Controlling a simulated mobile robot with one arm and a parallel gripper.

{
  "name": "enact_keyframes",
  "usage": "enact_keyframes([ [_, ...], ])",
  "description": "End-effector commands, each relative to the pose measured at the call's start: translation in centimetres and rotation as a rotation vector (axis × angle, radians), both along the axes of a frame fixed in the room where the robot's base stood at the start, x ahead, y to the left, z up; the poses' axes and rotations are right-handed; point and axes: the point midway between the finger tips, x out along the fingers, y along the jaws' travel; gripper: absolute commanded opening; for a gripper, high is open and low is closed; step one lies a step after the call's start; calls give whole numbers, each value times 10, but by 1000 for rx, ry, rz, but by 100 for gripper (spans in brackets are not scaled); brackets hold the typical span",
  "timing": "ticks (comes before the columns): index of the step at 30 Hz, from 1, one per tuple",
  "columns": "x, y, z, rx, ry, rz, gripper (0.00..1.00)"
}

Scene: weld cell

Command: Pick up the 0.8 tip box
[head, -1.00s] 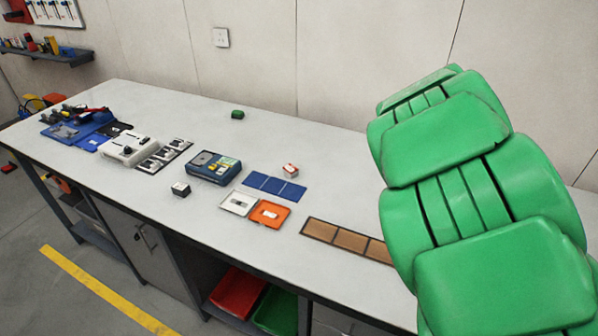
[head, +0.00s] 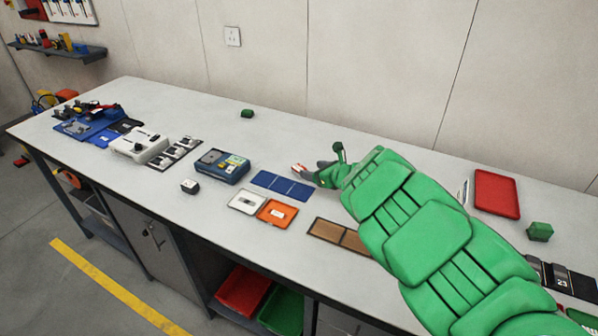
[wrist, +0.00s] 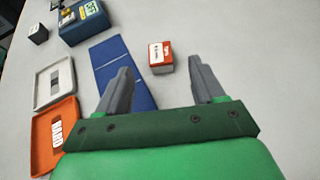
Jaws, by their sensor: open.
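A small red and white box (wrist: 160,57) stands on the bench, with print on its white side too small to read. It could be the 0.8 tip box, but I cannot confirm its label. My gripper (wrist: 160,72) is open and empty, its two grey fingers pointing toward this box. The box lies just ahead of the fingertips, between their lines, and looks untouched. In the head view the box (head: 298,168) shows beside my gripper (head: 324,165). A dark box with a white top (head: 190,186) stands farther left; it also shows in the wrist view (wrist: 38,33).
A blue mat (head: 282,186), white tray (head: 247,201), orange tray (head: 276,212) and brown mat (head: 327,231) lie near the box. A blue device (head: 221,167) stands left. A red tray (head: 496,192) and green block (head: 540,232) are right.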

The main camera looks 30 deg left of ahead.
Motion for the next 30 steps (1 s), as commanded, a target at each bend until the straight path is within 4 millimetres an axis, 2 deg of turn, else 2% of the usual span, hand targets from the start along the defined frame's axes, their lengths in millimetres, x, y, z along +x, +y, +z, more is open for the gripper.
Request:
enact_keyframes([
  [9, 7, 17, -9, 0, 3, -2, 68],
  [17, 9, 22, -11, 1, 2, -4, 68],
  [30, 16, 45, -30, 2, 2, -4, 68],
])
